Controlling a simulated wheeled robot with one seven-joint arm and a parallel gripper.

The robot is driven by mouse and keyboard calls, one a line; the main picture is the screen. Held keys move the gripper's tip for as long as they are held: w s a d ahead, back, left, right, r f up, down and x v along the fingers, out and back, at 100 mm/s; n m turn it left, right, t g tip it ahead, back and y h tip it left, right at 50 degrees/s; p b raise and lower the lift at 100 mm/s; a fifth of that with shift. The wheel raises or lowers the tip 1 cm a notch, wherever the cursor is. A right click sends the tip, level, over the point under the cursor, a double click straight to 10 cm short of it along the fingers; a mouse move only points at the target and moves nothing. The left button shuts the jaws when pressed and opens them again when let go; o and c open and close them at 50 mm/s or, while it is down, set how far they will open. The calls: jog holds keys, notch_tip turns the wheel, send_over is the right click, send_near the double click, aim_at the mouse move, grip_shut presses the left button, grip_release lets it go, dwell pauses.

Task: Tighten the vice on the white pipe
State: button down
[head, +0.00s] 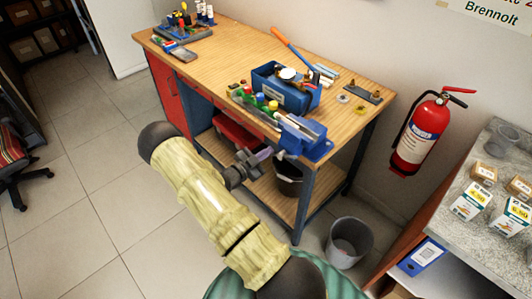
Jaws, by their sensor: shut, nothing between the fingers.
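The blue vice (318,150) is mounted at the near right corner of the wooden workbench (222,50). A pale piece shows at the top of its jaws, too small to tell for sure as the white pipe. The vice's handle cannot be made out clearly. My gripper (266,154) is at the bench's front edge, just left of the vice and close to it. It is shut with nothing in it. Whether its tips touch the vice cannot be told.
A blue toolbox (285,90) and several coloured-top bottles (261,100) stand behind the vice. A dark bucket (289,178) is under the bench and a grey bin (349,241) on the floor. A fire extinguisher (420,132) hangs right. The left floor is open.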

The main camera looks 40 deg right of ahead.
jog(key=shift+s+f+b, duration=0.25)
jog(key=shift+f+b, duration=0.35)
jog(key=shift+s+f, duration=0.1)
jog(key=shift+s+f+b, duration=0.3)
jog(key=shift+f+b, duration=0.15)
jog(key=shift+b, duration=0.1)
jog(key=shift+s+f, duration=0.1)
